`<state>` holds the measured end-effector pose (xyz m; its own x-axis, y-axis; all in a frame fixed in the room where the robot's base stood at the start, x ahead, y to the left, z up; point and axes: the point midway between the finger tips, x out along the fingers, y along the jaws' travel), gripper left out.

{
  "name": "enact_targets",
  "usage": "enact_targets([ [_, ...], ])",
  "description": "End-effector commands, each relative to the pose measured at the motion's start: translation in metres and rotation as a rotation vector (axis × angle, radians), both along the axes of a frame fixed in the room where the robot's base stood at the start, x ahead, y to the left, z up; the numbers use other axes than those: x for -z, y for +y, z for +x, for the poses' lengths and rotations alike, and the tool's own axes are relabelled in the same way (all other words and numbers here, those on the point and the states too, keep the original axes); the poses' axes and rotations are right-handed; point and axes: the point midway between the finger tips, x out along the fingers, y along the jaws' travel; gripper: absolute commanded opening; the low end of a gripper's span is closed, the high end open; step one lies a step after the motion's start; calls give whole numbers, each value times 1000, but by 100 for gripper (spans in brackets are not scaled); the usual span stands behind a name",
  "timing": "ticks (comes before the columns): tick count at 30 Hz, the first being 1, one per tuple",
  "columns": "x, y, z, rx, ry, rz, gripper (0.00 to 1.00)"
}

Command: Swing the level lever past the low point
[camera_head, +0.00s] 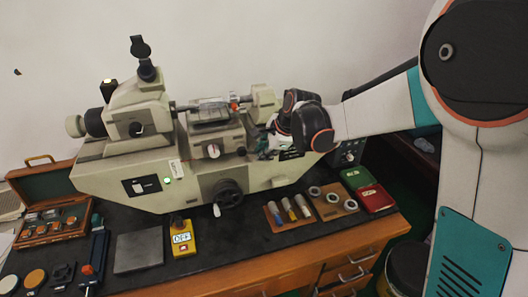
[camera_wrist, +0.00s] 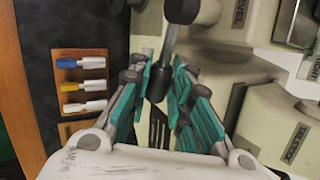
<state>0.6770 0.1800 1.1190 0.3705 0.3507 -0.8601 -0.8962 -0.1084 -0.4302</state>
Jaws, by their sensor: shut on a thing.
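The level lever (camera_wrist: 171,42) shows in the wrist view as a grey rod hanging from a dark round hub (camera_wrist: 182,10) near the LEVEL label, with a black knob (camera_wrist: 157,84) at its lower end. My gripper (camera_wrist: 161,78) has its teal-padded fingers on both sides of the knob and is shut on it. In the head view my gripper (camera_head: 266,144) is at the right front of the cream measuring machine (camera_head: 200,160). The lever is hidden there behind the gripper and wrist.
A black handwheel (camera_head: 228,192) sits on the machine's front. A tray of colored-handled pieces (camera_head: 287,212), a ring board (camera_head: 332,202), a red box (camera_head: 376,198) and a green box (camera_head: 355,177) lie below my wrist. The tailstock (camera_wrist: 285,130) is close right of the fingers.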

Motion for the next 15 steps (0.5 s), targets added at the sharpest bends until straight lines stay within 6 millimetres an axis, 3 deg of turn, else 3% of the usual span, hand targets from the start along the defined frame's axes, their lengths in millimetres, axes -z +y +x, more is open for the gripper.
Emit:
enact_targets([
  [15, -31, 5, -1, -5, -118, -402, 0],
])
